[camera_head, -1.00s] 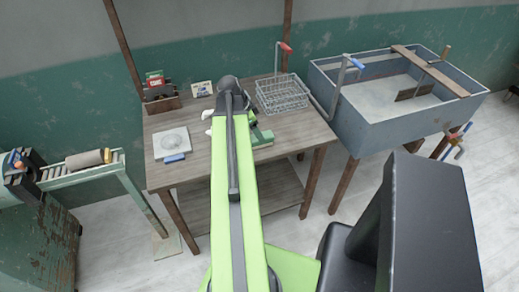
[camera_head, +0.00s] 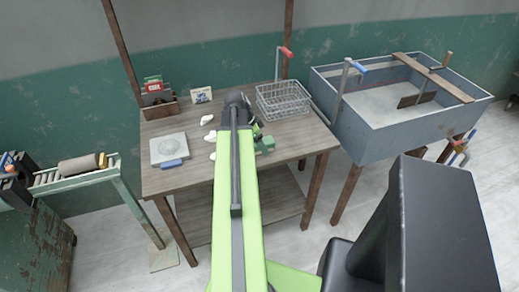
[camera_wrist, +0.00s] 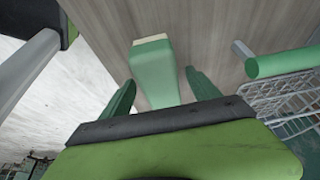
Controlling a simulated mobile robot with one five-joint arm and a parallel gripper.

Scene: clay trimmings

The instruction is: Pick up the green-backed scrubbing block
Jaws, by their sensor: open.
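The green block (camera_head: 265,145), which I take for the scrubbing block, sticks out to the right of my gripper on the wooden table. In the wrist view it (camera_wrist: 156,74) lies between my two green fingers, with a paler far end. My gripper (camera_wrist: 161,92) is open, one finger on each side of it. I see gaps at both sides; whether either finger touches cannot be told. The near end of the block is hidden behind the dark gripper edge. In the head view my arm hides most of the gripper.
A wire basket (camera_head: 284,100) stands behind. White lumps (camera_head: 207,120), a grey slab (camera_head: 169,148) and a blue block (camera_head: 171,163) are left. A grey sink (camera_head: 385,130) stands at right.

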